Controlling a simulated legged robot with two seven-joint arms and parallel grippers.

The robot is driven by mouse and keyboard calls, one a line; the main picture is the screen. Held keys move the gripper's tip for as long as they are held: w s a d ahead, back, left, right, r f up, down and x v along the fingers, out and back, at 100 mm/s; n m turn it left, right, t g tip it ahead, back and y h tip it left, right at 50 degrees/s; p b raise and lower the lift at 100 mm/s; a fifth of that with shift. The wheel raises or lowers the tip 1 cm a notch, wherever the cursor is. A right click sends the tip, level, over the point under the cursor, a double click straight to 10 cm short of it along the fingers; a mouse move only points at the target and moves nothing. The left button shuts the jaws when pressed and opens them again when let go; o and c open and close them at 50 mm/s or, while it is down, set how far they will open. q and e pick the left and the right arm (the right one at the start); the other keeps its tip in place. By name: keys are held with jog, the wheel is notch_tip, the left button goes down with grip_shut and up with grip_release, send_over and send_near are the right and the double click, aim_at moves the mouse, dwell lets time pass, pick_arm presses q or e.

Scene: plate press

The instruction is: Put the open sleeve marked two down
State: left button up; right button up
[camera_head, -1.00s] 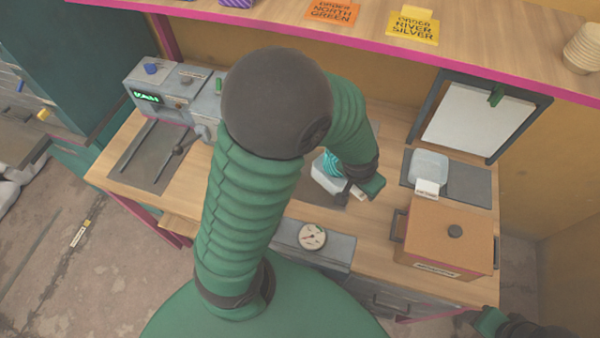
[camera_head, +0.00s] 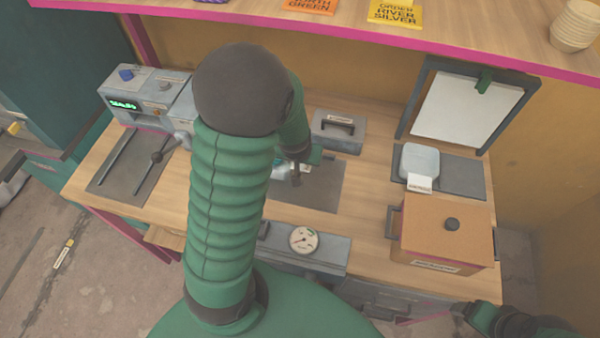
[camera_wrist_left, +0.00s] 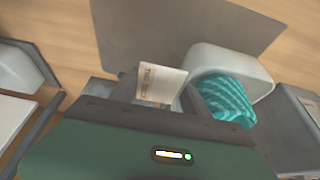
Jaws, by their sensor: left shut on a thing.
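A pale open sleeve (camera_wrist_left: 262,72) with a teal striped piece (camera_wrist_left: 225,98) in its mouth is beside my left jaws in the left wrist view. My left gripper (camera_wrist_left: 160,100) is shut on its cream tag (camera_wrist_left: 162,84), whose small print I cannot read. In the head view my left gripper (camera_head: 302,167) is over the dark grey mat (camera_head: 320,195), and my arm hides most of the sleeve. I cannot tell whether the sleeve touches the mat. My right gripper (camera_head: 478,318) is at the lower right edge, its jaws unclear.
A grey block with a handle (camera_head: 338,130) stands behind the mat, and a gauge (camera_head: 303,240) in front. At right are another pale container with a tag (camera_head: 419,160) and an orange-brown lidded box (camera_head: 445,232). A grey machine (camera_head: 150,95) stands at left.

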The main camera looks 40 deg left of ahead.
pick_arm(q)
jog(key=shift+f+b, duration=0.6)
jog(key=shift+f, duration=1.9)
jog(key=o, duration=1.4)
jog(key=shift+r, duration=0.1)
